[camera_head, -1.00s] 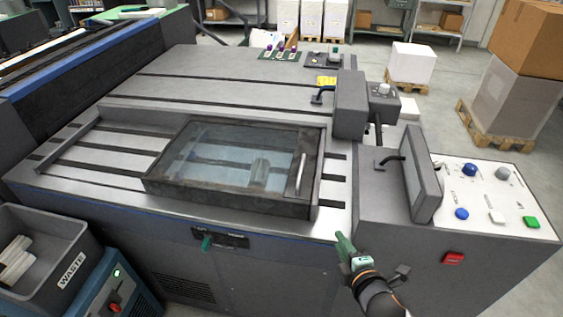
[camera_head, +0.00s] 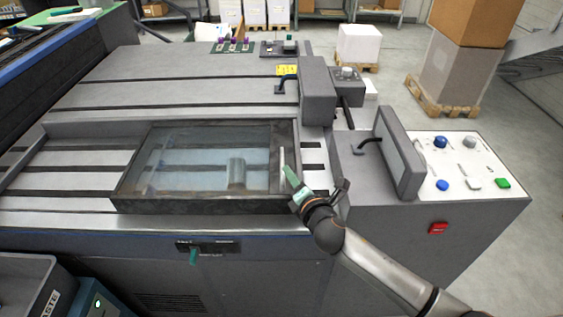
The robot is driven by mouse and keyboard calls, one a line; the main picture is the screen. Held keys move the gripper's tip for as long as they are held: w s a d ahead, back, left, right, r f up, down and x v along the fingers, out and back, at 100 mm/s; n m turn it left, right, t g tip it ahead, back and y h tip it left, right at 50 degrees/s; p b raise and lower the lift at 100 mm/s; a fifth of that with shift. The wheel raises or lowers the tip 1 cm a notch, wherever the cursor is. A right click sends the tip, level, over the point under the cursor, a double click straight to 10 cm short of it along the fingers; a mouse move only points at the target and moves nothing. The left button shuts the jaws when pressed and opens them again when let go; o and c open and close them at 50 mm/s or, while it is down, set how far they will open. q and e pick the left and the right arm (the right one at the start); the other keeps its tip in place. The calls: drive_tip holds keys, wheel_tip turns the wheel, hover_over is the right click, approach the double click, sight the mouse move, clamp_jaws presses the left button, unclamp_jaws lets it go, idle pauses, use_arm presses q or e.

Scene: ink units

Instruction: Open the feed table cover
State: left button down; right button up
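The feed table cover (camera_head: 160,203) is a dark-framed lid with a clear window, lying closed on the grey machine's feed table. A pale vertical bar handle (camera_head: 282,163) stands at the right side of its window. A grey cylinder-like shape (camera_head: 236,172) shows through the window. My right gripper (camera_head: 293,180), with a green fingertip, is at the cover's right edge, just right of the handle's lower end. Whether it touches the handle is unclear, and its finger opening cannot be made out. My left gripper is not in view.
A raised grey panel (camera_head: 400,155) and a control panel with coloured buttons (camera_head: 470,165) stand to the right. A grey box-shaped unit (camera_head: 317,90) stands behind the cover. A waste bin (camera_head: 25,285) is at the lower left.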

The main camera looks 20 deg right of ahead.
sight(283, 160)
drive_tip(key=x, duration=0.7)
drive_tip(key=shift+w+f+b, duration=0.15)
drive_tip(key=shift+w+b, duration=0.25)
clamp_jaws()
idle(1.1)
